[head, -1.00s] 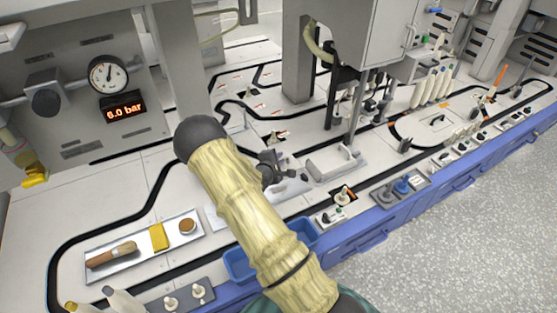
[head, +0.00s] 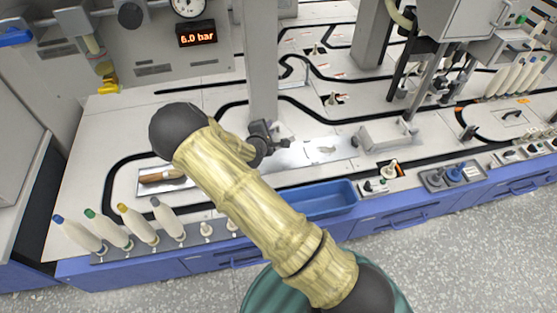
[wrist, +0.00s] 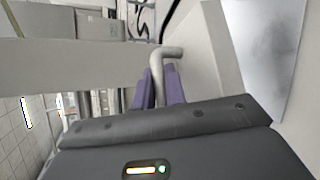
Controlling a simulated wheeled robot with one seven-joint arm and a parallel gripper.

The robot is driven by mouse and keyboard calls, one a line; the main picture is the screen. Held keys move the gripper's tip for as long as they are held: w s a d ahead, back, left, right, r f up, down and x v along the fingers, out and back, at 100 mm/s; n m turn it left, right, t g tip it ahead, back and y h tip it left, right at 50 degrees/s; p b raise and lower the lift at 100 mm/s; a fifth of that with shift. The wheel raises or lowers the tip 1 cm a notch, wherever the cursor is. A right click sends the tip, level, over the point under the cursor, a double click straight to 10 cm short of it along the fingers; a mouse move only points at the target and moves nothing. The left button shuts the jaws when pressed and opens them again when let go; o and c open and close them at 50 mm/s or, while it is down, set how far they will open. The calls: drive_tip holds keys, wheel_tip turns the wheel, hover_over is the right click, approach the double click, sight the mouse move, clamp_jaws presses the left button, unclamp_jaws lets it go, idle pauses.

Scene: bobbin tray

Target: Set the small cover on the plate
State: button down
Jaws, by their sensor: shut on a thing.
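My gripper (wrist: 160,88) is shut on the bent grey handle (wrist: 168,52) of the small cover. The cover's pale flat body (wrist: 205,45) shows beyond the fingers in the wrist view. The bright metal plate (wrist: 275,50) lies beside the cover's edge in that view; I cannot tell whether they touch. In the head view my gripper (head: 284,143) is over the left part of the plate (head: 305,156), pointing right. I cannot make out the held cover there.
A grey column (head: 262,70) stands close behind my gripper. A pale low housing (head: 385,134) stands right of the plate. A blue bin (head: 325,203) is in front.

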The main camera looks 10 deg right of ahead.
drive_tip(key=shift+a+f, duration=0.1)
drive_tip(key=shift+a, duration=0.1)
drive_tip(key=shift+f+b, duration=1.3)
drive_tip(key=shift+f, duration=1.05)
wheel_tip(320, 180, down, 5)
drive_tip(key=b, duration=0.2)
drive_tip(key=shift+f+b, duration=0.1)
drive_tip(key=shift+b, duration=0.3)
drive_tip(key=c, duration=1.5)
unclamp_jaws()
drive_tip(key=shift+o, duration=0.2)
drive_tip(key=shift+f, duration=0.1)
